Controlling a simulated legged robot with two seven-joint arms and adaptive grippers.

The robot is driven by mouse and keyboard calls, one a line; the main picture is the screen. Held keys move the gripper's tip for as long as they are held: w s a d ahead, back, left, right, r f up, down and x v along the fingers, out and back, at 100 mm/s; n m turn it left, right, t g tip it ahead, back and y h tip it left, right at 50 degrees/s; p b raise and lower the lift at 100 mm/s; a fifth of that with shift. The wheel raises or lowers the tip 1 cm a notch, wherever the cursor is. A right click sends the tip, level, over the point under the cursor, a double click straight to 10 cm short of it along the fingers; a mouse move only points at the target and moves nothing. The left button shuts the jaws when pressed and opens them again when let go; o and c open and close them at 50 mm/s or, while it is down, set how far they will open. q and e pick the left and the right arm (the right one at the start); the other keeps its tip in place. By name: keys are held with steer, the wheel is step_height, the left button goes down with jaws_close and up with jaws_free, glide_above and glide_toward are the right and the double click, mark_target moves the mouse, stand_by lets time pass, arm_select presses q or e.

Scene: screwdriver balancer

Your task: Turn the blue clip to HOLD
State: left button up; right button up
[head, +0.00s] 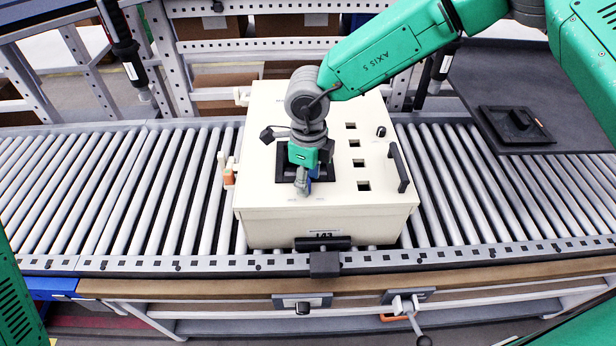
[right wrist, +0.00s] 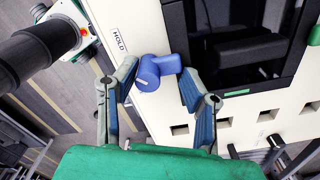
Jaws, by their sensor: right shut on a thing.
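The blue clip (right wrist: 158,68) sits on the cream face of the box (head: 270,205), beside a dark square opening (right wrist: 205,15), in the right wrist view. A HOLD label (right wrist: 119,42) is printed just up and left of the clip. My right gripper (right wrist: 159,76) is shut on the clip, with one finger on each side of it. In the head view my right gripper (head: 303,187) reaches down onto the box top at the front of the opening and largely hides the clip there. My left gripper is not in view.
The box rests on a roller conveyor (head: 95,190). A black handle (head: 398,167) and several square holes lie on its right side. An orange and white part (head: 229,175) sits at its left edge. A dark panel (head: 560,95) stands at the right.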

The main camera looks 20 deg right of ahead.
steer(key=o, duration=1.1)
steer(key=shift+w, duration=0.1)
steer(key=shift+r, duration=0.35)
step_height(320, 180, up, 11)
steer(key=shift+w+r, duration=0.1)
